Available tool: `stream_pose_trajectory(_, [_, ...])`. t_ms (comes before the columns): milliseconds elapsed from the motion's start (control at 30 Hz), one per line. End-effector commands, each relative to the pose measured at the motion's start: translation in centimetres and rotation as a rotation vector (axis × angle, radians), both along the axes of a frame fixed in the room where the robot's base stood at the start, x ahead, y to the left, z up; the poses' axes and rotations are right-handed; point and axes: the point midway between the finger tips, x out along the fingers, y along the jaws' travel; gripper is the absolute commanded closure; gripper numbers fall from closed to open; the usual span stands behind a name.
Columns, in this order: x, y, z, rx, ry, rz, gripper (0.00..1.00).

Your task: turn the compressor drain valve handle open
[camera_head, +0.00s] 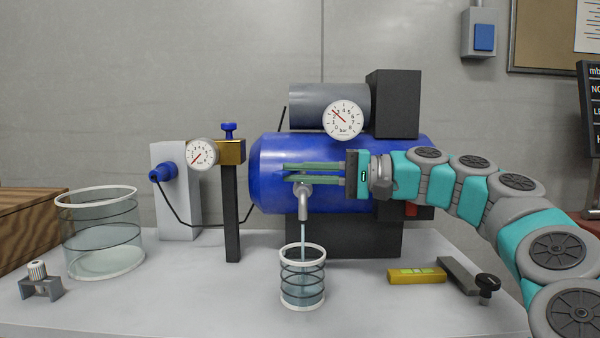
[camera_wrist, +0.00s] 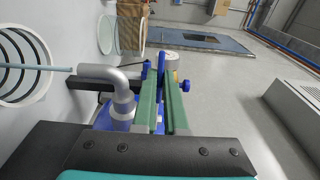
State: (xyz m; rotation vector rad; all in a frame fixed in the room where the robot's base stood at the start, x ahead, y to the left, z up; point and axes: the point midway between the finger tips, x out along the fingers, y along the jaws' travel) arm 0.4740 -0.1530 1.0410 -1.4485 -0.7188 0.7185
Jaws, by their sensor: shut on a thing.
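The compressor's blue tank (camera_head: 275,150) stands on the bench in the head view. A grey drain spout (camera_head: 303,200) comes out at its front and bends down; it also shows in the wrist view (camera_wrist: 104,74). A thin stream (camera_head: 303,236) runs from the spout into a ringed clear beaker (camera_head: 302,284). My gripper (camera_head: 287,173) reaches in from the right, its green fingers level just above the spout. In the wrist view the blue valve handle (camera_wrist: 161,66) shows between the fingers, and my gripper is shut on it. Most of the handle is hidden.
A dial gauge (camera_head: 342,119) sits above the tank. A regulator gauge (camera_head: 202,154) on a dark post stands to the left, with a large clear jar (camera_head: 102,235) beyond.

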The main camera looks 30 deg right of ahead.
Motion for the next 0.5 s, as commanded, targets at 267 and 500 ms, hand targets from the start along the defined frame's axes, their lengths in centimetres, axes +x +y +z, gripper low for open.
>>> stream_pose_trajectory(267, [-0.01, 0.00, -0.15, -0.002, 0.003, 0.001, 0.70])
stream_pose_trajectory(500, [-0.01, 0.01, -0.07, -0.001, 0.001, 0.000, 0.60])
